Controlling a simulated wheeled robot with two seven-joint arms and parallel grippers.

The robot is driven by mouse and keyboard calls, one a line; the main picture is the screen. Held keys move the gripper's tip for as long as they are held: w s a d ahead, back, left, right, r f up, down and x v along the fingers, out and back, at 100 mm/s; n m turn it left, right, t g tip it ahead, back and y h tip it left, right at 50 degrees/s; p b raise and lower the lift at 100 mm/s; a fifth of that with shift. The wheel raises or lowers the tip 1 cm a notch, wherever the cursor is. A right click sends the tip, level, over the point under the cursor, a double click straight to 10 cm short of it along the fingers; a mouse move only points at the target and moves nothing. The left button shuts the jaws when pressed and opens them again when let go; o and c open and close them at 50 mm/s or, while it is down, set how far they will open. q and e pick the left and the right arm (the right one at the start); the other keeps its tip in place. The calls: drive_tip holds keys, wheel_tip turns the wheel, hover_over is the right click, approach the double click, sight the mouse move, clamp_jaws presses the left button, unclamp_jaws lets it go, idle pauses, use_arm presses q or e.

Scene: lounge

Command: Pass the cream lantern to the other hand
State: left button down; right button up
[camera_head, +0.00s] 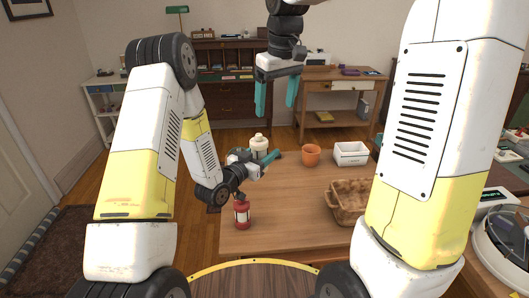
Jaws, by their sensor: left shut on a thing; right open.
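The cream lantern (259,143) is upright in the head view, near the far left part of the wooden table. My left gripper (262,156) reaches in from the left and is shut on it; the gripper hides the lantern's lower part. I cannot tell whether the lantern is clear of the tabletop. My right gripper (276,97) hangs above and slightly right of the lantern, pointing down. Its teal fingers are apart with nothing between them.
On the table (285,205) are a red lantern (242,214) below my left wrist, an orange pot (311,155), a white basket (351,153) and a brown wicker basket (347,203). The table's middle is clear. A desk (338,76) stands behind.

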drive_tip(key=s+d+f+m+t, duration=0.1)
drive_tip(key=s+d+m+t, duration=0.1)
drive_tip(key=s, duration=0.8)
drive_tip(key=s+d+m+t+y, duration=0.1)
drive_tip(key=s+d, duration=0.4)
drive_tip(key=s, duration=0.6)
drive_tip(key=m+t, duration=0.1)
drive_tip(key=m, duration=0.1)
drive_tip(key=shift+d+f+m+t+y, duration=0.15)
drive_tip(key=shift+f+m+t+y, duration=0.15)
drive_tip(key=shift+f+m, duration=0.1)
